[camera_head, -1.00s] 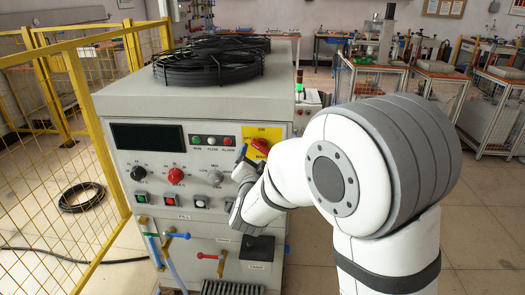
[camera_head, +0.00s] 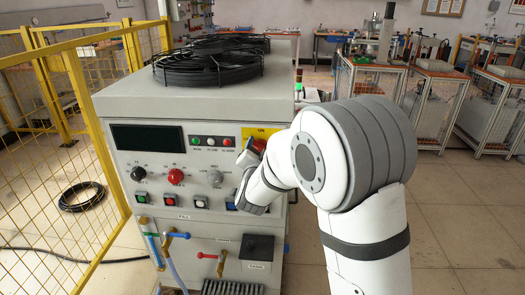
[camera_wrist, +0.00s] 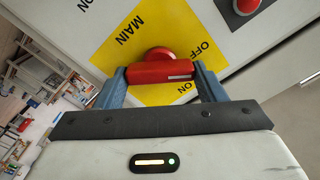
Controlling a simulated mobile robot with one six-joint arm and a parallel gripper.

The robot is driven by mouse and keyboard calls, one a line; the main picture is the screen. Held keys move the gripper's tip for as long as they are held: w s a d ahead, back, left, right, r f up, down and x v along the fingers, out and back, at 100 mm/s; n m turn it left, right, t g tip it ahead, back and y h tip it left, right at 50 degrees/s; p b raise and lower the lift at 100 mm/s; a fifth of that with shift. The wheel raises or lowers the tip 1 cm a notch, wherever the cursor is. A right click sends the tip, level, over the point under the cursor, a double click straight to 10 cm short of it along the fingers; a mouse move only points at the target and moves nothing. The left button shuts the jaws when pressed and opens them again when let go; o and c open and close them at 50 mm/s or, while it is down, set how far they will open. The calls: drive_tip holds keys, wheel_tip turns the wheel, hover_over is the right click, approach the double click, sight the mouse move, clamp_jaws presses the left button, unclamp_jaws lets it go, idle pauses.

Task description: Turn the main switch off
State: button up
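The main switch is a red rotary handle (camera_wrist: 158,72) on a yellow plate (camera_wrist: 128,32) marked MAIN, OFF and ON. A white mark shows near the handle's right end in the wrist view. My gripper (camera_wrist: 160,74) has its two blue-grey fingers apart, one at each end of the handle. Little or no gap shows, and I cannot tell whether the fingers press on it. In the head view my gripper (camera_head: 250,158) is at the heater's front panel, and my wrist covers much of the switch; part of the yellow plate (camera_head: 262,131) shows above.
The heater cabinet (camera_head: 135,103) carries a dark display, several knobs and buttons (camera_head: 172,201) left of my gripper. A red button (camera_wrist: 246,5) is at the wrist view's top right.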

drive_tip(key=c, duration=0.5)
drive_tip(key=shift+d, duration=0.2)
drive_tip(key=shift+a, duration=0.15)
drive_tip(key=shift+n, duration=0.3)
drive_tip(key=shift+n+b, duration=0.6)
drive_tip(key=shift+n, duration=0.6)
drive_tip(key=shift+a+n, duration=0.15)
drive_tip(key=shift+n, duration=2.05)
